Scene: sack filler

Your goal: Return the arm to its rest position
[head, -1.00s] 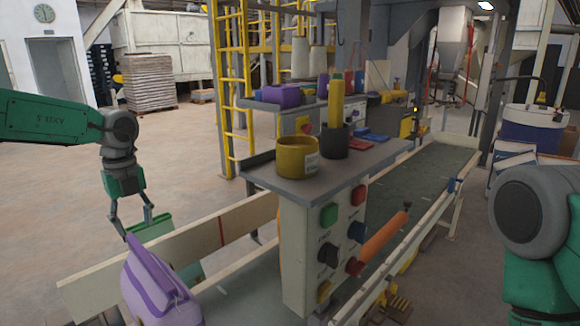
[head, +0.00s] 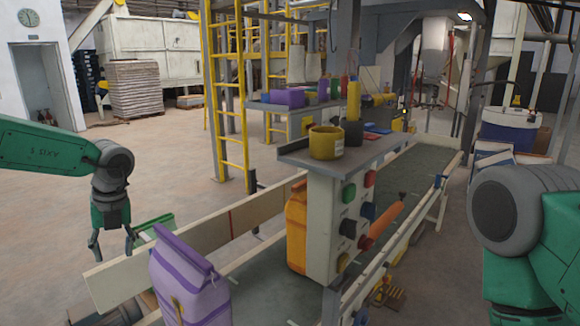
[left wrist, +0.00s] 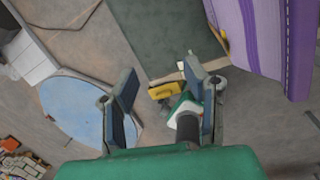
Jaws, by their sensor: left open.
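My left gripper (head: 111,246) hangs fingers-down at the left of the head view, open and empty. It is beside the outer side of the conveyor's wooden side board (head: 215,235), left of the purple sack (head: 188,280). In the left wrist view its two fingers (left wrist: 163,98) are spread with nothing gripped between them. The purple sack also shows in that view (left wrist: 262,35), at the upper right and apart from the fingers. My right arm shows at the right edge of the head view; its gripper is out of view.
A green object (head: 157,222) shows just right of my left gripper, partly hidden by the board. A blue round surface (left wrist: 85,112) lies below the left gripper. Open floor extends to the left.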

